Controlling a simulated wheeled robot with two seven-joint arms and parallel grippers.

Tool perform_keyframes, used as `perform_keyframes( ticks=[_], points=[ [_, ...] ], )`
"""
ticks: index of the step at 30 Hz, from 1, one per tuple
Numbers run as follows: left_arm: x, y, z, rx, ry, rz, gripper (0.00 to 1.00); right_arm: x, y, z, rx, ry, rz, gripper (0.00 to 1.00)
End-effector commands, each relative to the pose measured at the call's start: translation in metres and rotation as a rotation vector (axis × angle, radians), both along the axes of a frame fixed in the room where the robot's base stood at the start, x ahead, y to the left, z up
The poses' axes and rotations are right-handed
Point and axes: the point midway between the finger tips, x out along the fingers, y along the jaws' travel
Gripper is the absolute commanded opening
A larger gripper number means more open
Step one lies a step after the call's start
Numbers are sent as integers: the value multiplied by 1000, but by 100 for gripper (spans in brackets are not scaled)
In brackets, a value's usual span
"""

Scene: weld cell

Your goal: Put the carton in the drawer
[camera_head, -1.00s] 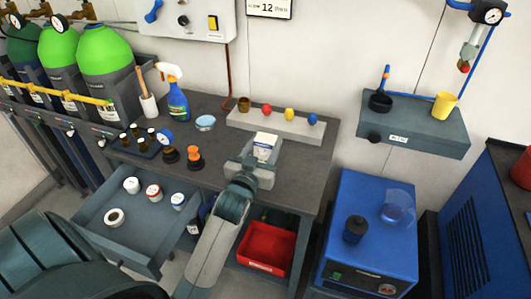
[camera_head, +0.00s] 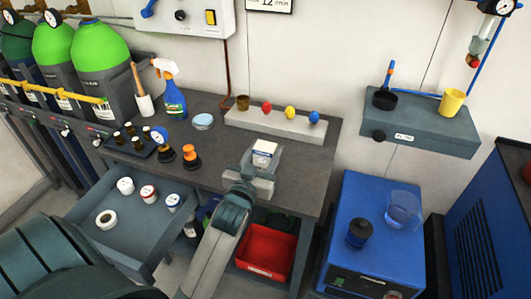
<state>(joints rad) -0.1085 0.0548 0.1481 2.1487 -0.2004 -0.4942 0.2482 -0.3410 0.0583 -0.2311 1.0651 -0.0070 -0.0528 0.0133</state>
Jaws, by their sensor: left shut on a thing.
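A small white carton (camera_head: 263,149) with a dark label is at the right part of the dark bench top. My left gripper (camera_head: 260,166) is shut on the carton, its grey fingers on either side of it. I cannot tell whether the carton touches the bench. The open grey drawer (camera_head: 132,249) sticks out below the bench at the left. In it are a tape roll (camera_head: 106,218) and several white jars (camera_head: 148,193). My right gripper is not in view.
A spray bottle (camera_head: 174,97), two dark knobbed pieces with an orange one (camera_head: 191,156), and a pale rack (camera_head: 275,125) with coloured pieces stand on the bench. A red bin (camera_head: 266,252) sits below. A blue machine (camera_head: 372,235) stands at the right.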

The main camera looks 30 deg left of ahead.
Motion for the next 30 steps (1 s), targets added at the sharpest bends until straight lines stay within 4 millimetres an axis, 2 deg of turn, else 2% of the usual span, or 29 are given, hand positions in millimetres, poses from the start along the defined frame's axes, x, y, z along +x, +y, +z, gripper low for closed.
perform_keyframes(
  ticks=[11, 12, 14, 26, 30],
  points=[
    [0, 0, -2, 0, -1, 0, 21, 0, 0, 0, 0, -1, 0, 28],
    [0, 0, -3, 0, 0, 0, 51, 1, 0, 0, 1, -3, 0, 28],
    [0, 0, -2, 0, 0, 0, 65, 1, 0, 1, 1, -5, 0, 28],
    [0, 0, 1, 1, -1, 0, 65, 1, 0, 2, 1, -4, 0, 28],
    [-9, -2, -1, 0, 0, 0, 65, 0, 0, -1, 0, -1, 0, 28]
  ],
)
